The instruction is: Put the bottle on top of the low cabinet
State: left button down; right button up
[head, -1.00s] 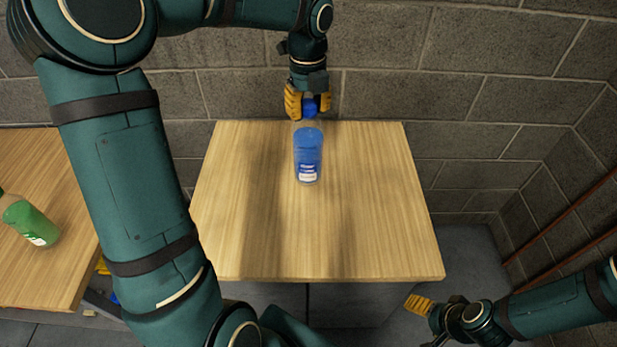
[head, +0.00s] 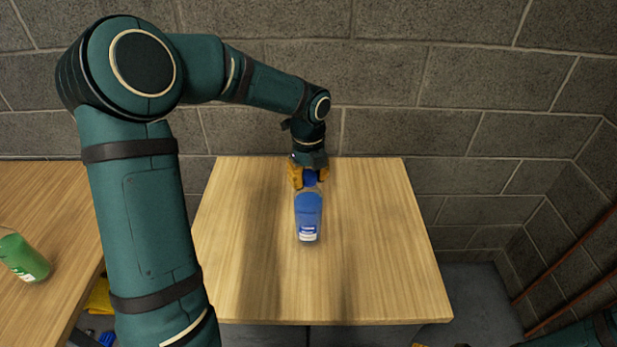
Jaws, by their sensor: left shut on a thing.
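The bottle (head: 308,212), clear with blue contents, a blue cap and a white-and-blue label, is upright over the middle of the pale wooden top of the low cabinet (head: 390,260). My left gripper (head: 310,178) is shut on the bottle around its cap and neck, from above and behind. I cannot tell whether the bottle's base touches the wood. Of my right gripper (head: 419,345), only a yellow sliver shows at the bottom edge, so its jaws are hidden.
A green bottle (head: 24,257) is on another wooden surface (head: 50,205) at the left. A grey block wall (head: 480,80) stands behind the cabinet. The cabinet top is otherwise bare. Reddish pipes (head: 570,270) run along the right wall.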

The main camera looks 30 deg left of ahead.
pick_arm(q)
jog(key=c, duration=0.6)
grip_release()
jog(key=shift+f, duration=0.1)
notch_tip(320, 180, up, 12)
jog(key=shift+r+p, duration=0.2)
jog(key=shift+p, duration=0.95)
jog(key=shift+f, duration=0.1)
